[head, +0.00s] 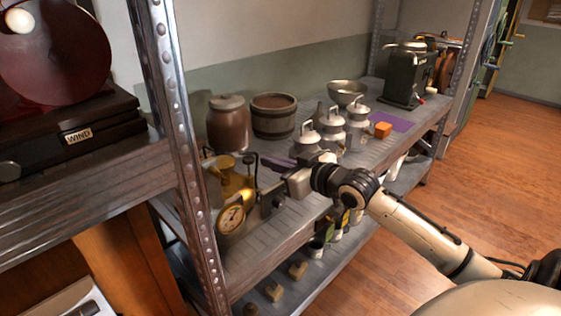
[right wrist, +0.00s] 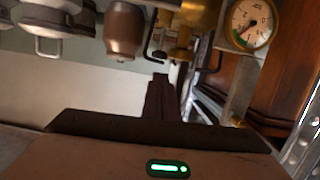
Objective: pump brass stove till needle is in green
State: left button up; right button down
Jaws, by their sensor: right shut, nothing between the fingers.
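The brass stove (head: 228,180) stands on the shelf near the metal post, with a round white pressure gauge (head: 231,218) at its front. The gauge also shows in the right wrist view (right wrist: 250,22); its needle is too small to read surely. A black bent rod (head: 254,168) rises beside the stove. My right gripper (head: 272,162) is shut and empty, just right of the rod. In the right wrist view its fingers (right wrist: 160,88) point toward the brass parts (right wrist: 198,15), with the rod (right wrist: 151,45) near the tips; contact cannot be told. My left gripper is not in view.
A brown jar (head: 227,124) and a wooden tub (head: 274,116) stand behind the stove. Metal cans (head: 331,128) and an orange block (head: 382,130) stand to the right. A metal post (head: 178,130) rises at left. The floor right of the shelf is clear.

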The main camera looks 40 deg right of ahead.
jog(key=shift+v, duration=1.4)
jog(key=shift+r, duration=0.1)
jog(key=s+a+f+g, duration=0.1)
jog(key=s+a+f, duration=0.25)
jog(key=f, duration=0.45)
jog(key=s+a+f+g, duration=0.2)
jog(key=s+a+f, duration=0.15)
jog(key=f, duration=0.35)
jog(key=s+a+f+g, duration=0.1)
jog(key=s+a+f, duration=0.25)
jog(key=f, duration=0.45)
jog(key=s+a+f+g+y, duration=0.1)
jog(key=s+a+f+g, duration=0.1)
jog(key=s+a+f, duration=0.8)
jog(key=s+a, duration=0.4)
jog(key=shift+f+n+g, duration=0.2)
jog(key=shift+n+g, duration=0.1)
jog(key=shift+g, duration=0.1)
jog(key=shift+w+d, duration=0.1)
jog(key=shift+d, duration=0.05)
